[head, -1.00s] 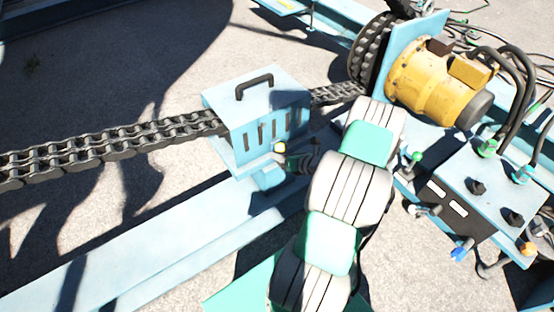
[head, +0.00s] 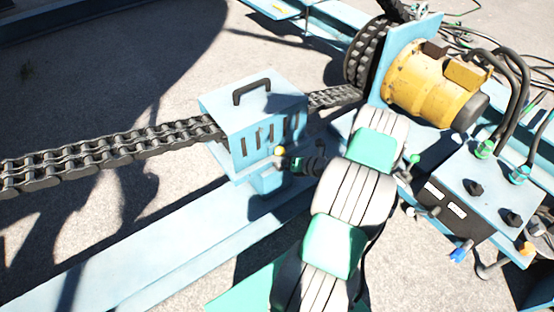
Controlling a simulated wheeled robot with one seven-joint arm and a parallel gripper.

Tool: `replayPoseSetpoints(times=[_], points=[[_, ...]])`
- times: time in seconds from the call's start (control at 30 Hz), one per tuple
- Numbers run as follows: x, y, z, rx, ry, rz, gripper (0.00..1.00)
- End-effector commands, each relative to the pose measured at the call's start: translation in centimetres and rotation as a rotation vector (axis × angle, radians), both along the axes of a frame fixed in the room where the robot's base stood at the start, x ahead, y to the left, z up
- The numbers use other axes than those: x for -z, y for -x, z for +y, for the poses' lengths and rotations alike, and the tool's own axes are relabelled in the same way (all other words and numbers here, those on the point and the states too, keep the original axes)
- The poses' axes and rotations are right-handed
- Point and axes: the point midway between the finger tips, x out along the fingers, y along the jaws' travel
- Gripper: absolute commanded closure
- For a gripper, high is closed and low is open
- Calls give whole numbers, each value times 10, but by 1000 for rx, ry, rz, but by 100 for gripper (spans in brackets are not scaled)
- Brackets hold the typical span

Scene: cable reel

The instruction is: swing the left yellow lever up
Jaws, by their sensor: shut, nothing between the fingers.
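The left yellow lever shows as a small yellow knob (head: 279,151) at the front right of the blue slotted box (head: 243,112). Its stem is mostly hidden, so I cannot tell its exact angle. My gripper (head: 292,163) is small and dark, just right of and below the knob. It is shut and holds nothing. It is very close to the lever, but I cannot tell whether they touch. My white and green arm comes from the bottom and bends back left to the gripper.
A heavy chain (head: 110,152) runs through the box toward a yellow motor (head: 420,82). At right, a control block (head: 485,190) carries levers with green (head: 414,158), blue (head: 458,255) and orange (head: 527,248) ends. A blue beam (head: 130,262) lies in front.

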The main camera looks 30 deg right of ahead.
Motion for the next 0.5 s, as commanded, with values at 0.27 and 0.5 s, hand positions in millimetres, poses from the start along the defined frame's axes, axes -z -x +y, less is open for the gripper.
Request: replayPoseSetpoints(times=[0.27,0.5], points=[[-15,2,20,11,15,-5,100],[-4,43,15,2,6,-1,100]])
